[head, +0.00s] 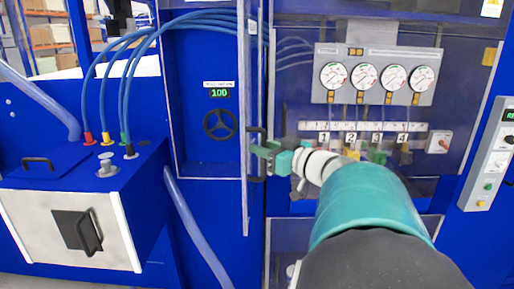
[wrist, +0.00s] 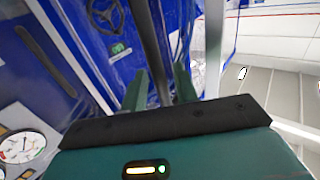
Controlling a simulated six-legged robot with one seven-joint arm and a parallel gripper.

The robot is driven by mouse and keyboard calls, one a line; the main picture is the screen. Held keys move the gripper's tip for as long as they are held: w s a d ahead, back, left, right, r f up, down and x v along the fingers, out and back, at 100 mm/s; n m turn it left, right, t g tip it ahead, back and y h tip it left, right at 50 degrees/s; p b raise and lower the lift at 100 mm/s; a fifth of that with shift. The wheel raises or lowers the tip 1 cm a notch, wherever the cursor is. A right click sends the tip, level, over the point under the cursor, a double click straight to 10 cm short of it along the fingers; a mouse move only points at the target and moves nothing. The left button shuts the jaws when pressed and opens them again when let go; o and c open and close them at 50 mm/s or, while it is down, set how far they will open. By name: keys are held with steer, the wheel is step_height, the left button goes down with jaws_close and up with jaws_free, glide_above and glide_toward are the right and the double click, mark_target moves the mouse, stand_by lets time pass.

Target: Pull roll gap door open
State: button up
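The roll gap door (head: 207,150) is a clear panel with a pale frame, over a blue recess with a handwheel (head: 220,124) and a green display reading 100. Its black upright handle (head: 257,155) is near the door's right edge. My gripper (head: 262,150) is at the handle, reaching in from the right. In the wrist view, my green fingers (wrist: 160,88) stand apart, with upright bars between and beyond them. Firm contact with the handle cannot be made out. The handwheel also shows in the wrist view (wrist: 105,14). I cannot tell whether the door is ajar.
A gauge panel (head: 376,75) with several dials and numbered valves is behind my arm. A blue box (head: 85,205) with hoses and a black handle stands at the left. A control box (head: 492,155) is at the right. A loose hose (head: 195,225) hangs below the door.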

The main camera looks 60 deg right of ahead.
steer(key=s+a, duration=0.1)
steer(key=s, duration=1.2)
steer(key=shift+s+a, duration=0.4)
